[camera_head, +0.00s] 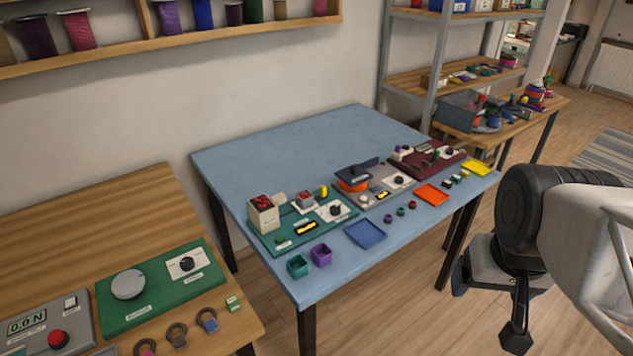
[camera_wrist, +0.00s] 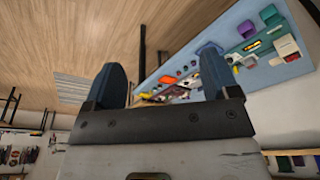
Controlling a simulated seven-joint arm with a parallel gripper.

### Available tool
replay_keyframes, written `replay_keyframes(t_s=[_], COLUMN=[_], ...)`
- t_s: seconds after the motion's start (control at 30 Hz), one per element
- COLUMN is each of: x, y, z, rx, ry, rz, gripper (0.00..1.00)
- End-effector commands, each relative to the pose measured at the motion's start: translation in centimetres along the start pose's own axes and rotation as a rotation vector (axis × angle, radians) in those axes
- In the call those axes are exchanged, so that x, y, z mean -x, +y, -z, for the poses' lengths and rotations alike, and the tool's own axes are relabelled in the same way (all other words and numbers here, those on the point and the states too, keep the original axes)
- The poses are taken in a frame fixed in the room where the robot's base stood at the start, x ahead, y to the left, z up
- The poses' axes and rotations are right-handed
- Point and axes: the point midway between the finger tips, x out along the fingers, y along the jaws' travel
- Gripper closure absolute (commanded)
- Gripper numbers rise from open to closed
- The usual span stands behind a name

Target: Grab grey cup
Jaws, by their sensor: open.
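I cannot make out a grey cup in either view. Two square cups stand at the front left edge of the blue table: a green cup (camera_head: 298,266) and a purple cup (camera_head: 321,255) beside it. In the wrist view they are the green cup (camera_wrist: 270,15) and the purple cup (camera_wrist: 247,28), at the upper right. My gripper (camera_head: 487,308) is open and empty, in front of and to the right of the table, well apart from the cups. Its two fingers (camera_wrist: 161,75) are spread in the wrist view.
The blue table (camera_head: 300,145) holds green, grey and dark red panels with parts on them. A blue tray (camera_head: 365,233), an orange tray (camera_head: 432,194) and a yellow tray (camera_head: 475,167) lie along its front. A wooden table (camera_head: 60,215) stands left and shelves (camera_head: 470,75) stand behind.

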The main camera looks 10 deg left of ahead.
Motion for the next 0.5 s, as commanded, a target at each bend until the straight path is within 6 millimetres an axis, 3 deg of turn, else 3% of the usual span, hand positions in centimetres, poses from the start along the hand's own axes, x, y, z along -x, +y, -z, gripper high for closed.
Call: replay_keyframes(t_s=[0.27, 0.5], x=[0.1, 0.0], y=[-0.2, -1.2], z=[0.8, 4.3], rx=[0.010, 0.059], ry=[-0.003, -0.019], rz=[0.001, 0.008], gripper=[0.19, 0.19])
